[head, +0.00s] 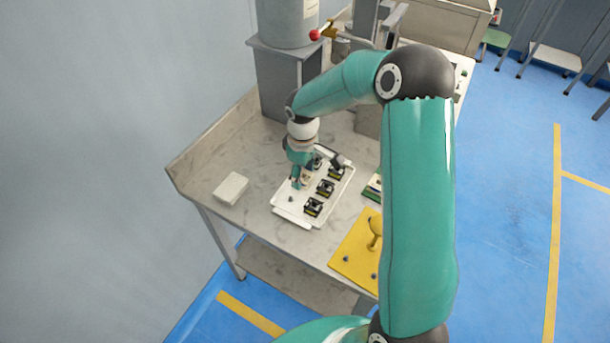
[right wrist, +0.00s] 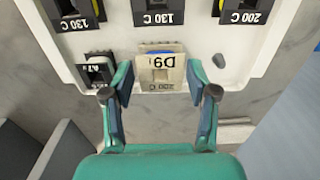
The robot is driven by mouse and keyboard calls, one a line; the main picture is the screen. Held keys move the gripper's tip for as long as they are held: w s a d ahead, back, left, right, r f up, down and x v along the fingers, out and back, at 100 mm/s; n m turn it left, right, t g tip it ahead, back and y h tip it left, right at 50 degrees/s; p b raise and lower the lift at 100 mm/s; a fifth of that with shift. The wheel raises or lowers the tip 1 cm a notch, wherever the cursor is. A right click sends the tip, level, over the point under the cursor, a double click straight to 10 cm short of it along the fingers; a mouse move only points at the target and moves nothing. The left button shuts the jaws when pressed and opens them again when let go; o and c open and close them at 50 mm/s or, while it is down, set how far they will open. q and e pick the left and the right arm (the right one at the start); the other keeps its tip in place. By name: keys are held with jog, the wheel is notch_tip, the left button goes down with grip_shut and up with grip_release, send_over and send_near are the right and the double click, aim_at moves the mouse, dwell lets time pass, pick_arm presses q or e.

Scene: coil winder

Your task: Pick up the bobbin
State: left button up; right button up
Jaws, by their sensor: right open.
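A pale cream, square-bodied bobbin with dark lettering (right wrist: 160,72) sits on the white tray (right wrist: 215,95), near its edge in the right wrist view. In the head view the bobbin (head: 306,182) shows only as a small pale patch beside my gripper. My right gripper (head: 297,180) is over the tray, pointing down. In the right wrist view its two fingers (right wrist: 160,85) are open, one on each side of the bobbin. A gap shows at each side, so it is not gripped. My left gripper is in neither view.
Several black parts (head: 313,207) stand on the tray; a smaller black one (right wrist: 97,70) is close beside my left-hand finger. A white box (head: 231,188) lies to the left. A yellow board (head: 355,255) is in front. A grey pedestal (head: 280,80) stands behind.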

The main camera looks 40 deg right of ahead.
jog(key=shift+f, duration=0.3)
jog(key=c, duration=0.9)
jog(key=shift+r, duration=0.2)
notch_tip(320, 180, up, 20)
jog(key=shift+f, duration=0.15)
